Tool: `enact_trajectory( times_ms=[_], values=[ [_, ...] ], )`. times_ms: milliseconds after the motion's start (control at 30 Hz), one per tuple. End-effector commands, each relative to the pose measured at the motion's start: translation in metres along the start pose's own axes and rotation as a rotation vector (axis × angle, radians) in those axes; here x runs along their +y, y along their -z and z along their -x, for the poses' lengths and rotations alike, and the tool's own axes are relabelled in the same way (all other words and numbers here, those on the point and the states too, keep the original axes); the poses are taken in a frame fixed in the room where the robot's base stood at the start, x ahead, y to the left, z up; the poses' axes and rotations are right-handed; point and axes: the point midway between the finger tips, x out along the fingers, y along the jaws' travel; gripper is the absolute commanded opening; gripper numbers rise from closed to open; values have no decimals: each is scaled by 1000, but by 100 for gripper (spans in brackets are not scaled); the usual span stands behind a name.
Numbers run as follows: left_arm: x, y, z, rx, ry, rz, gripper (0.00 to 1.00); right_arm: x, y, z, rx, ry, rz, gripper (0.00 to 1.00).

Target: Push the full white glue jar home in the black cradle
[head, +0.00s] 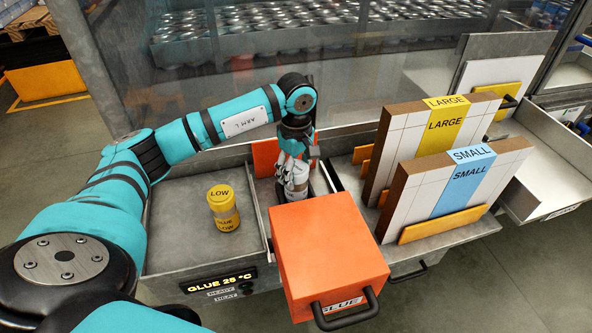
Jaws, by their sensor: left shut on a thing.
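My left gripper (294,187) points down into the bay behind the orange glue cover (328,245). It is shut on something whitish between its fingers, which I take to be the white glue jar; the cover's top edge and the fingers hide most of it. The black cradle cannot be made out; that part of the bay is hidden behind the cover and my gripper. A yellow jar marked LOW (224,208) stands upright in the grey tray (172,235) on the left, apart from my gripper. My right gripper is not in view.
Close right of the bay stand two panel packs, LARGE (445,128) and SMALL (470,178), in yellow holders. A black handle (345,312) sticks out from the cover's front. A clear screen rises behind the bench. The grey tray is free around the yellow jar.

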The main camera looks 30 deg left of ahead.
Motion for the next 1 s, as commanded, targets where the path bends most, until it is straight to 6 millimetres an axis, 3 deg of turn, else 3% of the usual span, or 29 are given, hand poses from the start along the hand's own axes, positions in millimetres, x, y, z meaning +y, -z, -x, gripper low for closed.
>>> enact_trajectory(
  times_ms=[1000],
  values=[
    [0, 0, -8, 0, -1, 0, 14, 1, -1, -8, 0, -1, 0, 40]
  ],
)
